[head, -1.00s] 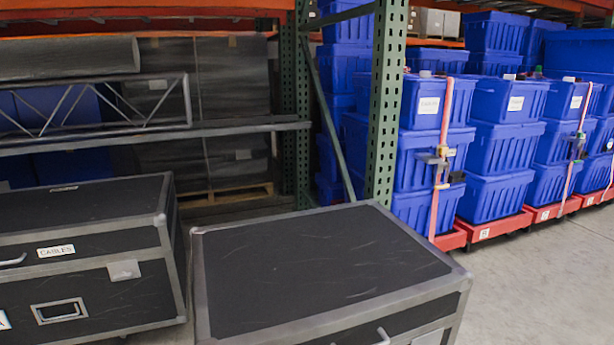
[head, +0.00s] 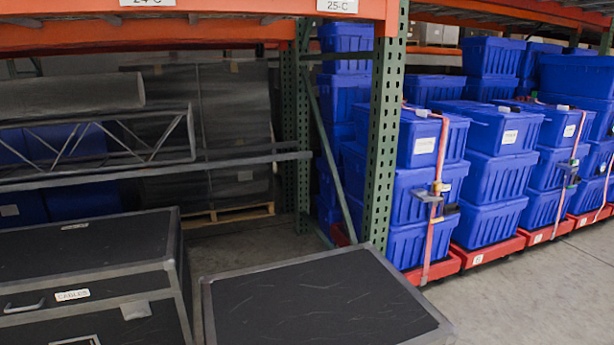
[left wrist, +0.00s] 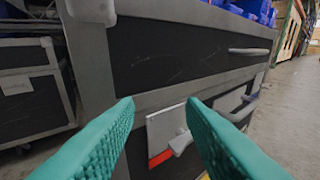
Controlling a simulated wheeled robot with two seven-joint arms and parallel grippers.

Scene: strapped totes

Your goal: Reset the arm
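My left gripper (left wrist: 160,125) shows in the left wrist view as two teal ribbed fingers. They stand wide apart with nothing between them. Behind them is the front of a black flight case (left wrist: 190,55) with grey metal edges, a handle and a white plate. I cannot tell the exact gap to the case. Neither gripper shows in the head view, and my right gripper is in no view. In the head view, blue totes (head: 495,180) stand stacked on red dollies (head: 487,252), the nearest stack with a red strap (head: 433,195) and a buckle.
A black flight case (head: 325,295) fills the near middle of the head view. Another case labelled CABLES (head: 85,260) stands at left. A green rack post (head: 384,130) rises behind. Open concrete floor (head: 550,300) lies at right.

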